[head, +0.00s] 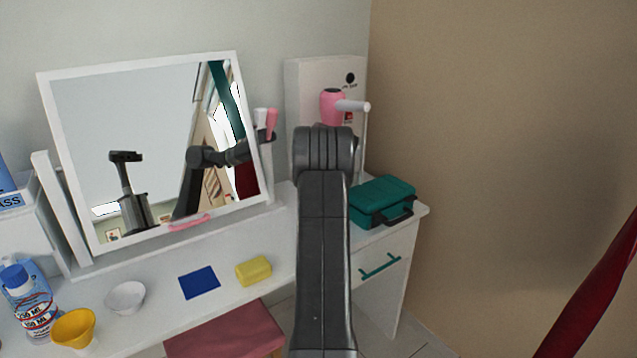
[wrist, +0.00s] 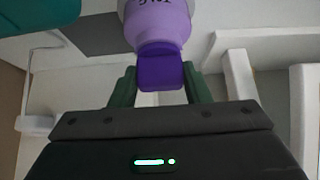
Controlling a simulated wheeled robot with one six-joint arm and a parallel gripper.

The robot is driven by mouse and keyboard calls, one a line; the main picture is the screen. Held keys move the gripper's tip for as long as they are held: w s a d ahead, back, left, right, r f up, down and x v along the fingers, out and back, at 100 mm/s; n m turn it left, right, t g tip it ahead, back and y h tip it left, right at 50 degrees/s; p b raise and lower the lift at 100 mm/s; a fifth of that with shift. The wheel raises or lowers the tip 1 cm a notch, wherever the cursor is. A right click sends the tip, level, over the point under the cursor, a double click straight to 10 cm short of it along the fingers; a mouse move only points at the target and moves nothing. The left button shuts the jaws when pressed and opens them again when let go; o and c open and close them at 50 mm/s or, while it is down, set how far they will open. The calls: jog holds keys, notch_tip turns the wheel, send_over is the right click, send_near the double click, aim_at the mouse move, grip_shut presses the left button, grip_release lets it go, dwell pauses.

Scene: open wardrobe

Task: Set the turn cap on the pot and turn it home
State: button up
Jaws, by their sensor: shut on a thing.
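In the wrist view, my gripper (wrist: 160,88) has its two dark green fingers on either side of a dark purple cap (wrist: 160,73) and is shut on it. The lilac pot (wrist: 159,22) with dark lettering is at the top middle, its sloping shoulder against the cap. The cap is in line with the pot in this view; I cannot tell whether it is seated or turned home. In the head view, my arm hides the gripper, the cap and the pot.
A teal case (head: 382,203) stands on the white dressing table (head: 236,306) right of my arm. A mirror (head: 150,150) and a pink hairdryer (head: 333,107) are behind. A yellow block (head: 253,270), blue pad (head: 199,282), white bowl (head: 125,297) and yellow cup (head: 74,329) lie to the left.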

jog(key=shift+f, duration=0.2)
jog(key=o, duration=1.1)
jog(key=v, duration=1.4)
jog(key=shift+w+a+f, duration=0.1)
jog(key=shift+w+f, duration=0.05)
jog(key=x, duration=1.3)
jog(key=shift+w+f, duration=0.1)
jog(key=shift+f, duration=0.1)
jog(key=shift+r, duration=0.1)
